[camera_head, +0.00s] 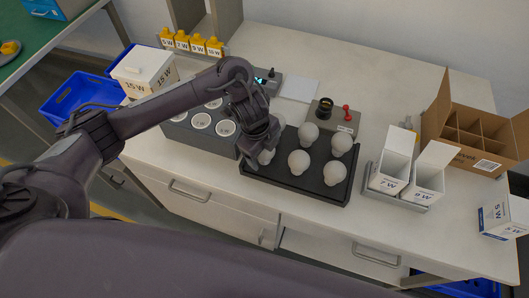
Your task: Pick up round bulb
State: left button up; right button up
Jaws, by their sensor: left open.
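Several round white bulbs stand on a black tray (285,188) in the middle of the table. One bulb (310,134) is at the back, one (341,144) at the back right, one (299,162) in the middle and one (334,173) at the front right. My left gripper (255,160) is open over the tray's left side, pointing down. A bulb (266,157) there is partly hidden by the gripper; I cannot tell whether the fingers touch it. My right gripper is not in view.
A grey block with round sockets (201,122) stands left of the tray. Open white boxes (390,175) stand to its right, beside a divided cardboard box (470,130). A small device with a black socket and red knobs (333,116) is behind the tray. A labelled box (144,71) stands at left.

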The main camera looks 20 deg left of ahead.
pick_arm(q)
jog(key=c, duration=1.1)
jog(key=shift+o, duration=0.2)
jog(key=shift+r, duration=0.15)
